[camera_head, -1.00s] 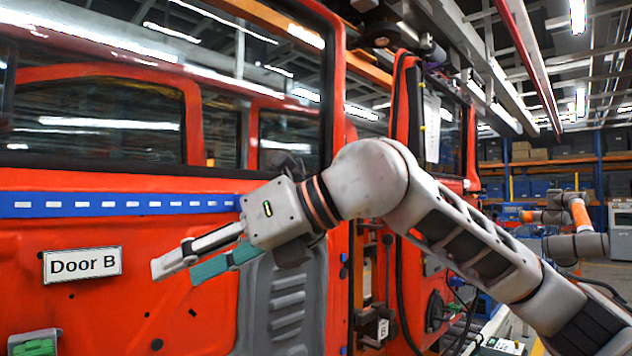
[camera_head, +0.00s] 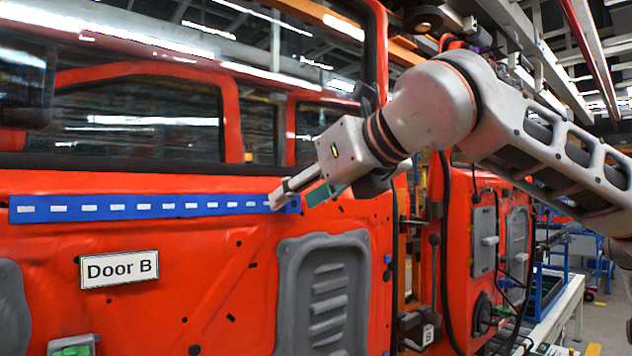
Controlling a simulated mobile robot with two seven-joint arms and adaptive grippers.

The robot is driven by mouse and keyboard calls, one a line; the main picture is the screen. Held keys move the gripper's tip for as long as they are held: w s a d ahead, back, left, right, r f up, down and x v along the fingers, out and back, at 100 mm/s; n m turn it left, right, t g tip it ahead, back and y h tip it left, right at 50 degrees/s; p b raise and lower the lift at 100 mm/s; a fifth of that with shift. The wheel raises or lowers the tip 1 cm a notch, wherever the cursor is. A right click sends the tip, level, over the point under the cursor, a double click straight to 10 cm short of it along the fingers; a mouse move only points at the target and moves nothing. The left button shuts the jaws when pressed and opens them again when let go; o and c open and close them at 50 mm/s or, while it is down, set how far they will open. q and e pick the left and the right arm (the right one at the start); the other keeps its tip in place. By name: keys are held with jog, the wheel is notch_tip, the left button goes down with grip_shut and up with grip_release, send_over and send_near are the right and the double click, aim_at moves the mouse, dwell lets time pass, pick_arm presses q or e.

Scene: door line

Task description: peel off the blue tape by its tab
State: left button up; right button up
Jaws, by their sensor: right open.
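The blue tape (camera_head: 150,207), with white dashes, runs level along the red door panel below the window. Its right end, a plain blue part (camera_head: 293,205), shows just beside my right gripper. My right gripper (camera_head: 292,196) comes in from the right, pointing down and left. Its fingers are open, one pale and one teal, with the pale fingertip over the tape's right end. I cannot tell whether the fingertip touches the tape. My left gripper is not in view.
A green-topped part (camera_head: 72,347) sits at lower left. A second red door (camera_head: 480,230) stands to the right.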

jog(key=shift+w+a+f, duration=0.25)
jog(key=shift+w+a, duration=0.1)
jog(key=shift+w, duration=0.15)
grip_shut()
jog(key=c, duration=0.7)
grip_release()
jog(key=c, duration=0.4)
jog(key=shift+c, duration=0.2)
jog(key=shift+s+d+b, duration=0.4)
jog(key=shift+s+d, duration=0.05)
jog(key=shift+s, duration=0.2)
jog(key=shift+s+d+b, duration=0.35)
jog(key=shift+s+d, duration=0.1)
jog(key=shift+s, duration=0.15)
jog(key=shift+s+d, duration=0.1)
jog(key=shift+d, duration=0.05)
